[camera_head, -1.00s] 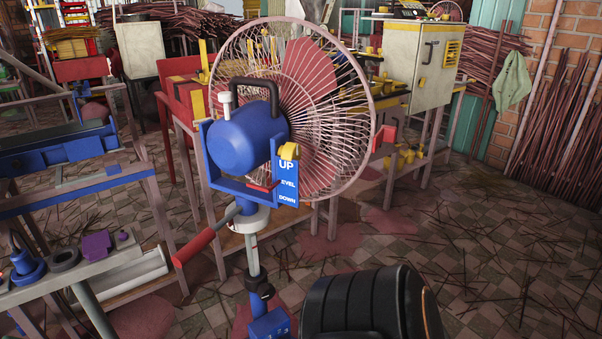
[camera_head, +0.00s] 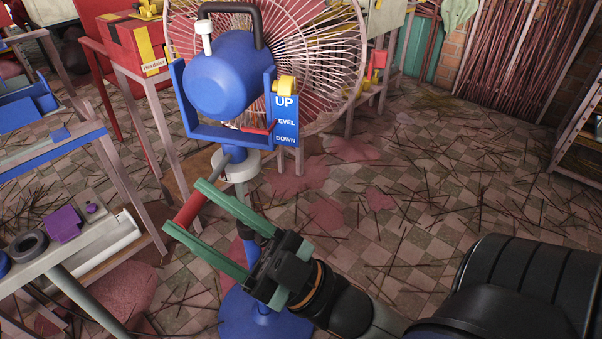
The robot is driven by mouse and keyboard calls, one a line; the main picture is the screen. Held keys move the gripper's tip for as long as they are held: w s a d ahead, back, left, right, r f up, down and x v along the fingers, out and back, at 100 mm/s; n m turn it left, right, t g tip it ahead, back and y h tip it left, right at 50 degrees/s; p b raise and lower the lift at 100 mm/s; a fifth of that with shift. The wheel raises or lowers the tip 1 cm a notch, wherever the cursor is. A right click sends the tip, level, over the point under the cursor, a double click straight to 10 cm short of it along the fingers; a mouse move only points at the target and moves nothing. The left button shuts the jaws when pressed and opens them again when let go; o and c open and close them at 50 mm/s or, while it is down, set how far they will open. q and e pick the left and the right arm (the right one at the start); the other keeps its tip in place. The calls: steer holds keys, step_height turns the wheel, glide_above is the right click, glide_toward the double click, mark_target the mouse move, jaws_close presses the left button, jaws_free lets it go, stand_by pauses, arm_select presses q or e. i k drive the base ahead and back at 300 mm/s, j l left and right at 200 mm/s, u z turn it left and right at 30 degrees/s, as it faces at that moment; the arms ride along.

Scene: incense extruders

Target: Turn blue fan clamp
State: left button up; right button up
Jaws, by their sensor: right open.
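The blue fan (camera_head: 222,78) stands upright on a pole, its motor held in a blue U-bracket with UP, LEVEL and DOWN marks. A clamp lever with a red grip (camera_head: 190,209) reaches down and left from the pole near the white collar (camera_head: 238,165). My right gripper (camera_head: 184,206) comes in from the lower right with its two green fingers spread. In the picture the red grip's end lies between the fingertips; I see no clear contact and cannot tell the depth gap. The fingers partly cover the pole. My left gripper is out of view.
A yellow knob (camera_head: 286,85) sits on the bracket's right side. The blue round base (camera_head: 250,312) stands on the tiled floor. A bench with a purple block (camera_head: 63,226) is at the left. The floor to the right is open, with scattered sticks.

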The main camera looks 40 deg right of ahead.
mark_target(262, 242)
steer(key=i+j+z, duration=0.15)
steer(key=z, duration=0.25)
steer(key=i+j+z, duration=0.1)
steer(key=z, duration=0.3)
steer(key=i+j+z, duration=0.1)
steer(key=j+z, duration=0.15)
steer(key=z, duration=0.15)
steer(key=i+j+z, duration=0.1)
steer(key=z, duration=0.15)
steer(key=j+z, duration=0.2)
steer(key=j, duration=0.15)
